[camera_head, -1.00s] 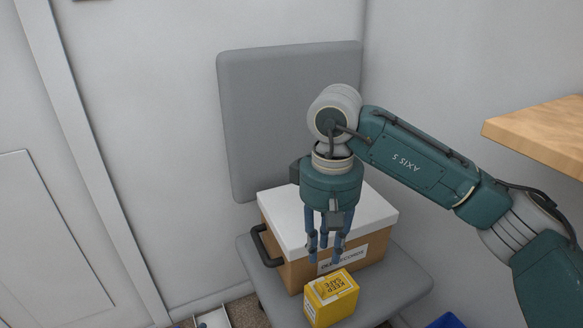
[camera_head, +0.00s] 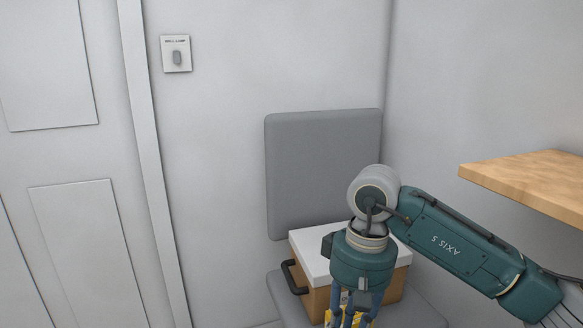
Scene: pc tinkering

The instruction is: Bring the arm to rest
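My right arm comes in from the right, and its gripper (camera_head: 354,318) points down at the bottom edge of the head view. Its blue fingers are spread apart, with their tips at or beyond the picture's edge. My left gripper is not in view.
A brown box with a white lid (camera_head: 308,252) and a dark handle stands on a grey chair (camera_head: 322,175) behind the gripper. A wooden tabletop (camera_head: 530,180) juts in at the right. A wall switch (camera_head: 176,54) is at upper left, beside a door (camera_head: 75,150).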

